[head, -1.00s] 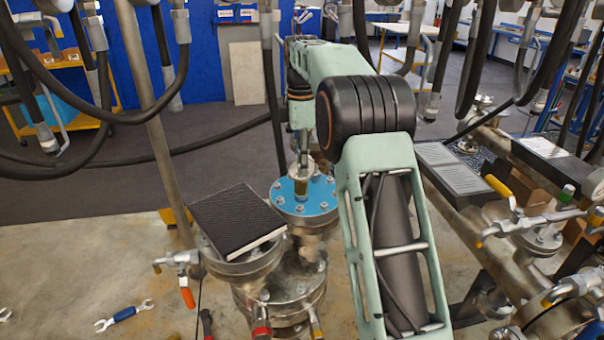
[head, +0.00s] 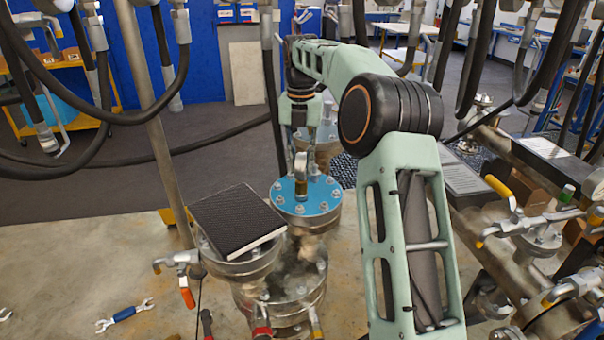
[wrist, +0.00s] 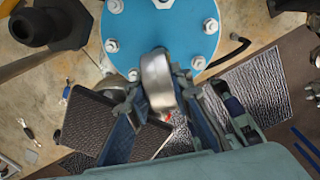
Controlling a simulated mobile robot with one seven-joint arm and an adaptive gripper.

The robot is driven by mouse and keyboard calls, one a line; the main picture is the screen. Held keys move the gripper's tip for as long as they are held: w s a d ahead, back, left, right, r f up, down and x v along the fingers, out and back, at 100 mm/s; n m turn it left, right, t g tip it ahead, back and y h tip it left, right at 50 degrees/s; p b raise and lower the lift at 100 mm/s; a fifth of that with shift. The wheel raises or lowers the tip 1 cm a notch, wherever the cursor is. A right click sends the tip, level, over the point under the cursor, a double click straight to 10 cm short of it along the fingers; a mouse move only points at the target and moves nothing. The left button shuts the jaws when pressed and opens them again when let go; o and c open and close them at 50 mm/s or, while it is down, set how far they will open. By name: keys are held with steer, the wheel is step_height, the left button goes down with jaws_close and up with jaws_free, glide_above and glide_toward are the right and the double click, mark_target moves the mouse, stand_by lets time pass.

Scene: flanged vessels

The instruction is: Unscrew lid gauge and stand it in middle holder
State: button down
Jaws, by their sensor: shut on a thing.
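The gauge (head: 301,166) is a small round silver dial on a brass stem, upright at the blue bolted lid (head: 321,203) of a flanged vessel. I cannot tell whether its stem is still threaded in. My gripper (head: 308,163) comes down from above and is shut on the gauge. In the wrist view the silver gauge (wrist: 158,82) is between the fingers (wrist: 160,98), close to the edge of the blue lid (wrist: 160,30); its lower part is hidden. I cannot make out the middle holder for certain in either view.
A dark textured plate (head: 236,221) lies tilted on the vessel left of the lid. A valve with an orange handle (head: 187,293) is beside it. Pipes and yellow-handled valves (head: 499,187) crowd the right. Hoses hang above.

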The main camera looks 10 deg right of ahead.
steer(key=n, duration=0.4)
steer(key=c, duration=1.7)
jaws_free()
steer(key=shift+o, duration=0.2)
steer(key=shift+r, duration=3.8)
steer(key=shift+c, duration=0.3)
